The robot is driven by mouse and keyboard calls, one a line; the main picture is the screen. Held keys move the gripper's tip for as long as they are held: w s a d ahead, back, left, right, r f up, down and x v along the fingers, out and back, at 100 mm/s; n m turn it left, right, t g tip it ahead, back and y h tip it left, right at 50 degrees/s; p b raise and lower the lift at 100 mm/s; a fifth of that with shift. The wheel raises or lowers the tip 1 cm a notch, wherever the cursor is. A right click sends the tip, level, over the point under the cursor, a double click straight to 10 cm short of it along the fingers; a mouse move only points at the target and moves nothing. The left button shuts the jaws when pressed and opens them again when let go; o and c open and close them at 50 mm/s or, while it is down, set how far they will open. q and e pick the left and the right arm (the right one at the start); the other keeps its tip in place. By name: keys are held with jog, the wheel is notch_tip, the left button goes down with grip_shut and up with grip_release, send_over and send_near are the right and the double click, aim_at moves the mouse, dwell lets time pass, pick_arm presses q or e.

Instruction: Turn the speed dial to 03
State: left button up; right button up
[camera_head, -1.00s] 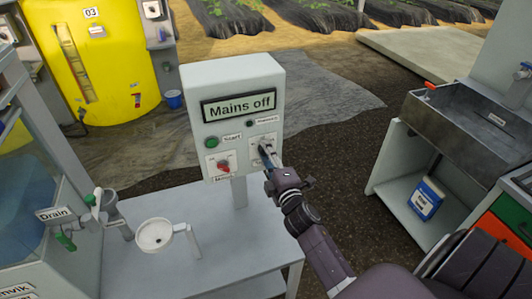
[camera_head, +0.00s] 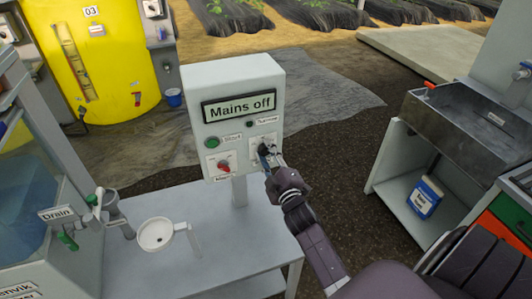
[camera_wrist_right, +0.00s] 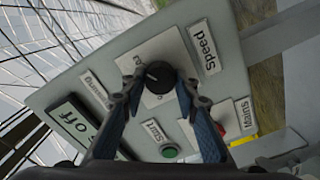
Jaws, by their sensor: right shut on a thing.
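The control box (camera_head: 236,72) stands on a post, and its display (camera_head: 239,106) reads "Mains off". The black round speed dial (camera_wrist_right: 159,77) sits on a white plate beside the "Speed" label (camera_wrist_right: 205,47). My right gripper (camera_wrist_right: 157,84) is shut on the dial, one finger on each side. In the head view my right gripper (camera_head: 268,154) is at the panel's lower right and covers much of the dial. A small white mark shows on the dial's face. The plate's markings are partly hidden and too small to read surely. My left gripper is not in view.
The green start button (camera_head: 212,143) and the red mains switch (camera_head: 223,166) are left of the dial on the same panel. A "Running" lamp (camera_head: 249,124) sits above it. A bench (camera_head: 155,274) with a white round dish (camera_head: 155,234) lies below.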

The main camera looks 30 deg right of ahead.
jog(key=o, duration=1.1)
jog(key=shift+o, duration=0.2)
jog(key=v, duration=1.2)
